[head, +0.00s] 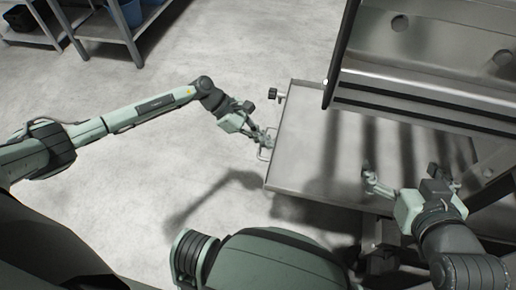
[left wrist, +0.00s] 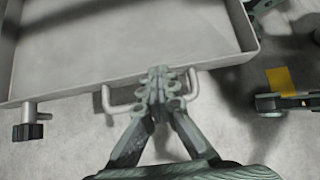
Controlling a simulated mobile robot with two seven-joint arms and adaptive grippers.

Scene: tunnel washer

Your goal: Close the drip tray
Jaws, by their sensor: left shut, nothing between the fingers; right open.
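The drip tray (head: 310,150) is a shallow grey metal tray sticking out from under the machine in the head view. Its front wall (left wrist: 75,90) crosses the left wrist view and carries a wire handle (left wrist: 110,105). My left gripper (head: 266,143) is shut and empty at the tray's front edge. In the left wrist view its closed fingertips (left wrist: 160,80) overlap the middle of the handle and hide it; I cannot tell whether they touch. My right gripper (head: 400,175) is open over the tray's right part.
A black knob (head: 274,94) on a short metal stub sits by the tray's far front corner; it also shows in the left wrist view (left wrist: 27,131). The machine's metal housing (head: 430,70) overhangs the tray. A shelf (head: 105,27) stands at the back left.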

